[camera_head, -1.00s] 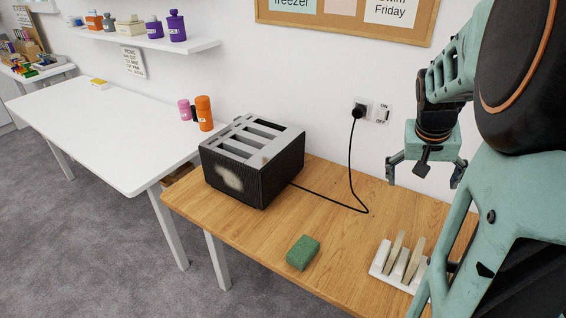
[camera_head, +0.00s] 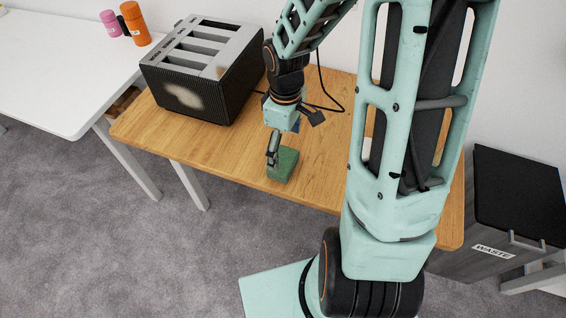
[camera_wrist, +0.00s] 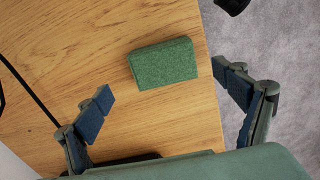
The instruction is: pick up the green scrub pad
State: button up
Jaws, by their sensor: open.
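The green scrub pad (camera_head: 283,164) lies on the wooden table, near its front edge, in the head view. In the wrist view the pad (camera_wrist: 163,64) lies flat on the wood, slightly tilted in the picture, just beyond the space between the fingertips. My gripper (camera_wrist: 163,85) is open and empty, with one blue-padded finger to the left of the pad and one to the right. In the head view my gripper (camera_head: 277,150) hangs pointing down above the pad, and a finger covers part of the pad's left side. I cannot tell the exact height gap.
A black toaster (camera_head: 203,72) with a grey top stands behind left on the wooden table (camera_head: 215,148), its cord running right. A white table (camera_head: 55,75) holds pink and orange bottles. A waste bin (camera_head: 505,205) stands at the right. Wood around the pad is clear.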

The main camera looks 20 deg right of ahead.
aim_at(283, 160)
jog(key=shift+s+a+f+b, duration=0.1)
jog(key=shift+f+b, duration=0.15)
jog(key=shift+f, duration=1.3)
jog(key=shift+s+a+f+b, duration=0.1)
jog(key=shift+f+b, duration=0.1)
jog(key=shift+f, duration=1.35)
jog(key=shift+c, duration=0.4)
jog(key=c, duration=1.1)
